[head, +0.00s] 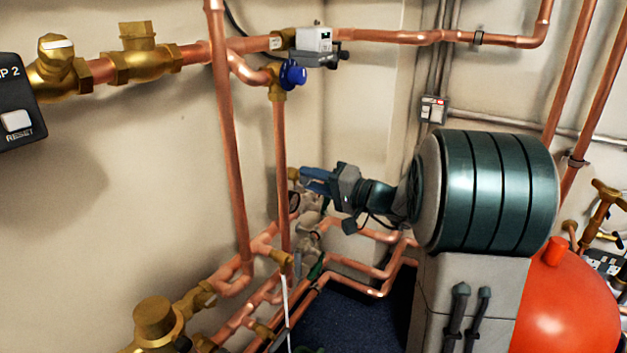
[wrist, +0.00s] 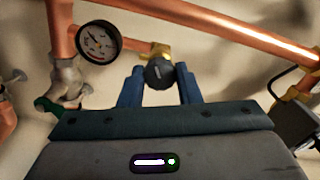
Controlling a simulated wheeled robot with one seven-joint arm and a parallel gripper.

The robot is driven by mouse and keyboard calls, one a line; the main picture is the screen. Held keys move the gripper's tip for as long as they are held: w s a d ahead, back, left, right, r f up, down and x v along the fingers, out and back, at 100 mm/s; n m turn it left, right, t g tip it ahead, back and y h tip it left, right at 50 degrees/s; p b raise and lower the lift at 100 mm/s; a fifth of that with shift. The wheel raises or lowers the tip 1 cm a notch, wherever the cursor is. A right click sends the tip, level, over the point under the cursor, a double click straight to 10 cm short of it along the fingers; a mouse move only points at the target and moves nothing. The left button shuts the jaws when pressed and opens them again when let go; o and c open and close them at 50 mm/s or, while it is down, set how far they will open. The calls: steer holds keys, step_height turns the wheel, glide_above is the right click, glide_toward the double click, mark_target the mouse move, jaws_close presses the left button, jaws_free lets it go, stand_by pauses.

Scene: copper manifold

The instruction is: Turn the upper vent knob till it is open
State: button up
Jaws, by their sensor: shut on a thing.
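The upper vent knob (wrist: 159,73) is a small dark round knob with a pale mark on its face, on a brass fitting (wrist: 160,50) in the wrist view. My gripper (wrist: 160,78) has its two blue fingers on either side of the knob and is shut on it. In the head view my gripper (head: 304,176) reaches left to the copper pipes by the wall corner. There the knob is hidden behind the fingers, and only a bit of brass (head: 293,173) shows beside them. I cannot tell how far the knob is turned.
A round pressure gauge (wrist: 100,42) sits left of the knob, under a thick copper pipe (wrist: 215,27). A green-handled valve (wrist: 48,106) is lower left. In the head view, a blue knob (head: 292,73) is above my gripper, and a red tank (head: 568,305) stands right.

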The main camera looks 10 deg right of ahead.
steer(key=o, duration=1)
steer(key=shift+c, duration=0.2)
steer(key=shift+s+d, duration=0.1)
steer(key=shift+d, duration=0.05)
steer(key=p+v, duration=0.3)
steer(key=v, duration=1)
steer(key=shift+s+d+p, duration=0.2)
steer(key=shift+s+p, duration=0.05)
steer(key=shift+p, duration=0.05)
